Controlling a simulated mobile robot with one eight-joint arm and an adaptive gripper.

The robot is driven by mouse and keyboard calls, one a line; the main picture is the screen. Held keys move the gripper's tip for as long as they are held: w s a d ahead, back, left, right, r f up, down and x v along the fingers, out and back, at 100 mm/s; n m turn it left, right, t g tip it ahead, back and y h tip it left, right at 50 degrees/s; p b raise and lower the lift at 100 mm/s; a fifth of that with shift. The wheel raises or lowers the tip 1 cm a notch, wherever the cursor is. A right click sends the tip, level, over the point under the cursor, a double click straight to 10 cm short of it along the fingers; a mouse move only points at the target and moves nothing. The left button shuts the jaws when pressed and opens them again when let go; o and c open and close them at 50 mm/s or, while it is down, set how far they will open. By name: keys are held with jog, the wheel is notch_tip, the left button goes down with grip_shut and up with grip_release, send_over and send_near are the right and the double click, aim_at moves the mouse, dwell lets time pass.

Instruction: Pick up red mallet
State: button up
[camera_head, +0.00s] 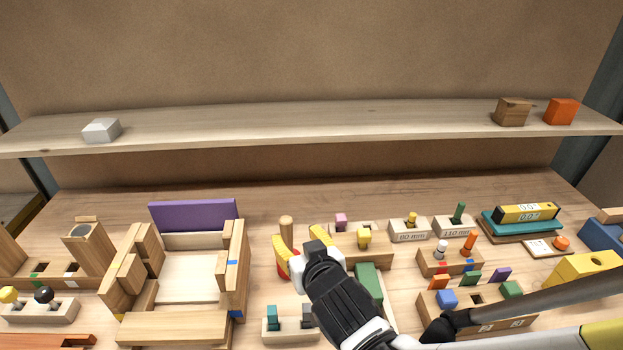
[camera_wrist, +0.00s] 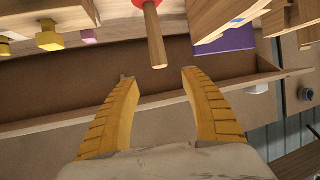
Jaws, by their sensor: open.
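The red mallet shows in the wrist view as a round wooden handle (camera_wrist: 154,40) with a bit of its red head at the top edge. In the head view, its wooden handle (camera_head: 286,229) stands upright behind my gripper, and a little red shows by the left finger. My gripper (camera_wrist: 158,76) is open and empty, with two yellow ribbed fingers. In the wrist view the handle's end lies near the fingertips, in line with the gap between them. Most of the mallet head is hidden by my gripper in the head view.
A wooden frame with a purple panel (camera_head: 193,215) stands left of my gripper. A wooden block with pink and yellow pieces (camera_head: 364,238) and a green block (camera_head: 368,284) are close on the right. A shelf (camera_head: 300,121) spans the back above the bench.

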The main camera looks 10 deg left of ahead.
aim_at(288, 226)
jog(key=b+x, duration=0.1)
jog(key=x, duration=0.3)
jog(key=shift+a+f, duration=0.2)
jog(key=shift+a, duration=0.05)
jog(key=b+x, duration=0.2)
jog(key=x, duration=0.4)
jog(key=shift+d+f, duration=0.1)
jog(key=shift+d, duration=0.15)
jog(key=shift+s, duration=0.1)
grip_shut()
